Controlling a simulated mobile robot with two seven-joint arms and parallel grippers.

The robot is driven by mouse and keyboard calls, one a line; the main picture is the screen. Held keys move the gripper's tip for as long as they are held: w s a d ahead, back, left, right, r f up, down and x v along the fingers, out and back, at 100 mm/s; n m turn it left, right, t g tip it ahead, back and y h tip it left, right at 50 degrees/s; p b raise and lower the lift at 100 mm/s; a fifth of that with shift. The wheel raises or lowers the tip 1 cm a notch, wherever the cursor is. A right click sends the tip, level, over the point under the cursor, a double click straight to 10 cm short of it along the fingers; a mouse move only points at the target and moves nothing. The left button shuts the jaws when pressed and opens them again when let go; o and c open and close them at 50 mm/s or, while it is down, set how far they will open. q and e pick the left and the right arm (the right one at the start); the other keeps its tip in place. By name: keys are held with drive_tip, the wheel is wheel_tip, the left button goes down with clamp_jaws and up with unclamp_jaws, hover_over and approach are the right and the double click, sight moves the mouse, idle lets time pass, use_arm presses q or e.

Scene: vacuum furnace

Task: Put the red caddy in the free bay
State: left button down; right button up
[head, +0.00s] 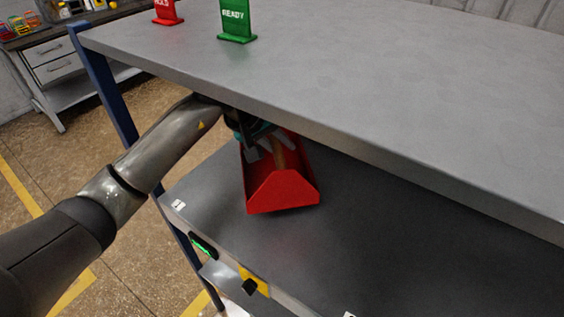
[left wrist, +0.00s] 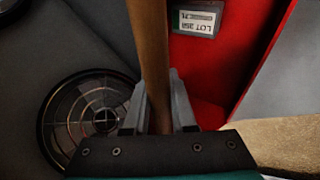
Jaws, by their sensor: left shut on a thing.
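The red caddy (head: 283,191) is an open-topped box with a wooden handle bar, under the top board at the left end of the lower shelf (head: 380,235). Its far part is hidden by the board's edge. My left gripper (head: 268,146) is shut on the handle, reaching in under the board. In the left wrist view both fingers (left wrist: 158,108) clasp the wooden handle (left wrist: 148,40), and the red caddy wall (left wrist: 205,80) with a printed lot label (left wrist: 197,20) is behind. I cannot tell whether the caddy touches the shelf. My right gripper is out of view.
The grey top board (head: 350,75) overhangs closely; a green READY sign (head: 236,20) and a red sign (head: 167,11) stand on it. A blue post (head: 105,95) is at the left. The lower shelf is clear right of the caddy. A dark round grille (left wrist: 90,115) shows in the wrist view.

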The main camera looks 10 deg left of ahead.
use_arm(q)
wheel_tip(320, 180, down, 5)
drive_tip(key=shift+f, duration=0.1)
drive_tip(key=shift+w+f+p, duration=0.1)
drive_tip(key=shift+p, duration=0.3)
drive_tip(key=shift+w+f, duration=0.1)
drive_tip(key=shift+f, duration=0.05)
drive_tip(key=shift+f, duration=0.1)
drive_tip(key=c, duration=1.2)
unclamp_jaws()
drive_tip(key=shift+f, duration=0.2)
drive_tip(key=o, duration=0.5)
drive_tip(key=shift+r, duration=0.1)
drive_tip(key=shift+c, duration=0.2)
